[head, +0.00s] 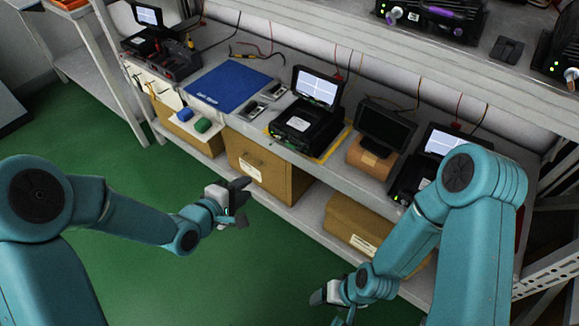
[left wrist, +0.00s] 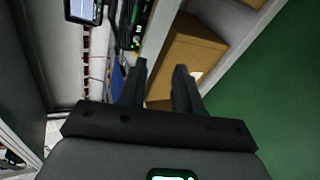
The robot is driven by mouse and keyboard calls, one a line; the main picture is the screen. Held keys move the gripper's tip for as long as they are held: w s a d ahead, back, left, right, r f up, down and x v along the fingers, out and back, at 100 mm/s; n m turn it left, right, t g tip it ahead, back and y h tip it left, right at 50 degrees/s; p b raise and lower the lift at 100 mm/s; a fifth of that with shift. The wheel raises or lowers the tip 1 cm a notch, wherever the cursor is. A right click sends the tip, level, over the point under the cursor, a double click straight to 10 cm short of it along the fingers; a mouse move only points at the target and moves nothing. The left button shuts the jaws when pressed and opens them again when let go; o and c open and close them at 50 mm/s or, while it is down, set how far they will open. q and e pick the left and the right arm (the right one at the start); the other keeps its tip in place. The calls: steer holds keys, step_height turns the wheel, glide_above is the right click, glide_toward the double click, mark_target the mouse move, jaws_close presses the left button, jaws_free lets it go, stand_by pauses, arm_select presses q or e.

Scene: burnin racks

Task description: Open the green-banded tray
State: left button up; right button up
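A green block-like piece (head: 203,124) sits on a white tray-like front (head: 190,131) at the bench's front edge, left of centre in the head view. A blue piece (head: 184,114) sits just left of it. I cannot make out a green band clearly. My left gripper (head: 238,197) is in front of the bench, below and right of the green piece, apart from it. In the left wrist view its two fingers (left wrist: 160,70) are spread with nothing between them. My right gripper (head: 333,296) is low at the bottom of the head view, small and partly hidden; its fingers are unclear.
A cardboard box (head: 258,168) stands on the lower shelf behind my left gripper and also shows in the left wrist view (left wrist: 192,45). Another box (head: 350,226) is to the right. The bench holds a blue mat (head: 228,85) and several devices. Green floor (head: 150,265) is clear.

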arm_select(q)
steer(key=w+d+m+t+h+b, duration=0.2)
steer(key=w+b, duration=0.1)
steer(key=b, duration=0.7)
glide_toward(292, 147)
steer(key=x, duration=0.9)
arm_select(e)
step_height(292, 147, down, 13)
steer(key=shift+r, duration=0.15)
arm_select(q)
jaws_close()
steer(key=shift+a, duration=0.1)
